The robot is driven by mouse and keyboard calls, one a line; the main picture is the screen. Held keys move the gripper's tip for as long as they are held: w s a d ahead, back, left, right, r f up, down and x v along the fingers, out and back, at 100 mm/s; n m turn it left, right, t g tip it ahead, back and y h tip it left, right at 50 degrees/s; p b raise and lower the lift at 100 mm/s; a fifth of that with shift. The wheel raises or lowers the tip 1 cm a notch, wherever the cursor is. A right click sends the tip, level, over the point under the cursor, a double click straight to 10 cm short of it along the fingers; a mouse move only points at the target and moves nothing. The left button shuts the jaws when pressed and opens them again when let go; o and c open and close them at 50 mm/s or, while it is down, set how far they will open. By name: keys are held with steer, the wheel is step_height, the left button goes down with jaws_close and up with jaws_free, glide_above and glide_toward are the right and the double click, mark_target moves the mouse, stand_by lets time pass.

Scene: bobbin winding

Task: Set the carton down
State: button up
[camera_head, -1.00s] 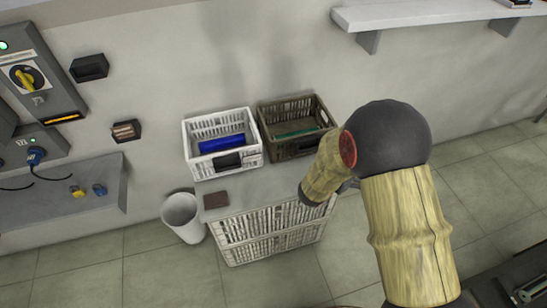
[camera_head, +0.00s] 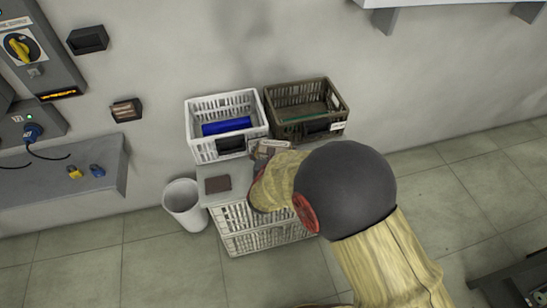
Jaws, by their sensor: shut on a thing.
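A small pale box with a brownish top, which looks like the carton (camera_head: 272,148), shows just beyond the end of my arm. It is over the back part of the grey top of the stacked crates, in front of the two bins. My gripper (camera_head: 258,155) is mostly hidden behind my own wrist and is shut on the carton. I cannot tell whether the carton touches the surface. The grey top (camera_head: 209,171) shows bare at its left side.
A white crate (camera_head: 197,147) holding a blue roll (camera_head: 226,126) and a dark olive crate (camera_head: 338,112) stand at the back. A flat brown item (camera_head: 217,184) lies front left. A white bin (camera_head: 184,209) stands on the floor to the left.

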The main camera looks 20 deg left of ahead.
step_height(320, 180, down, 7)
steer(key=shift+r+b, duration=0.1)
steer(key=shift+b, duration=0.9)
steer(key=shift+f, duration=0.3)
steer(key=o, duration=1.1)
steer(key=shift+o, duration=0.7)
steer(key=shift+r, duration=0.1)
